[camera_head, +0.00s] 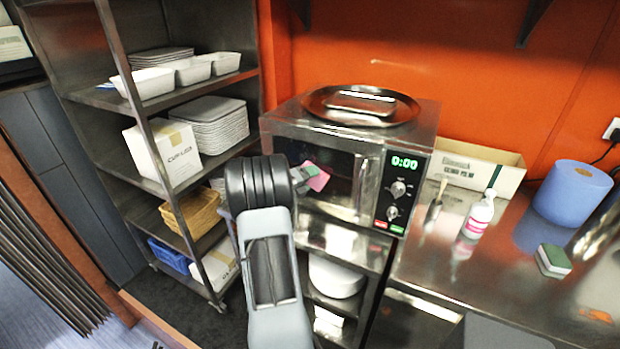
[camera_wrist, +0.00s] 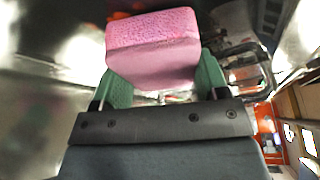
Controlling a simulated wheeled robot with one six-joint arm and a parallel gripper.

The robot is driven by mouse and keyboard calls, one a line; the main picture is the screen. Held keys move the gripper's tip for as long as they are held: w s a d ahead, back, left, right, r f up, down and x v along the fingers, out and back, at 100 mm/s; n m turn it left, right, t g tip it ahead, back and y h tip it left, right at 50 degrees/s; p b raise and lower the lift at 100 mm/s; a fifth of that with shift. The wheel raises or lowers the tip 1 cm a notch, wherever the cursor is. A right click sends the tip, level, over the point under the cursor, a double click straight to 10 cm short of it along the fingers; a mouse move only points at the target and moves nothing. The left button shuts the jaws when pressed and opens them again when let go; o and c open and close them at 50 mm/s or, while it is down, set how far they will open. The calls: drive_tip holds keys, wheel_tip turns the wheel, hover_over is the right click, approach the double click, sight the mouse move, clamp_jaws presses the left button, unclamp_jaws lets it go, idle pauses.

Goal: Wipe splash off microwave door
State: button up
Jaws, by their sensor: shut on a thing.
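The microwave (camera_head: 345,165) stands on a steel surface, its door shut and its display reading 0:00. I cannot make out a splash on its door (camera_head: 335,185). My gripper (camera_head: 304,176) is in front of the left part of the door, partly hidden behind my arm. It is shut on a pink sponge (camera_head: 318,177). In the wrist view the pink sponge (camera_wrist: 155,45) is held between green fingers, its textured face showing. The sponge is close to the door, but I cannot tell whether it touches.
A round metal tray (camera_head: 362,104) lies on top of the microwave. A white bottle (camera_head: 479,214), a blue paper roll (camera_head: 573,192), a green and white sponge (camera_head: 553,260) and a cardboard box (camera_head: 478,169) stand on the right counter. A metal shelf rack (camera_head: 150,120) stands at the left.

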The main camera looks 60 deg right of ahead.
drive_tip(key=w+p, duration=0.2)
drive_tip(key=w, duration=0.5)
drive_tip(key=shift+w, duration=0.3)
idle(0.5)
drive_tip(key=shift+a+p, duration=0.95)
drive_tip(key=shift+a, duration=1.95)
drive_tip(key=shift+a, duration=0.15)
drive_tip(key=shift+a+p, duration=0.55)
drive_tip(key=shift+a, duration=0.8)
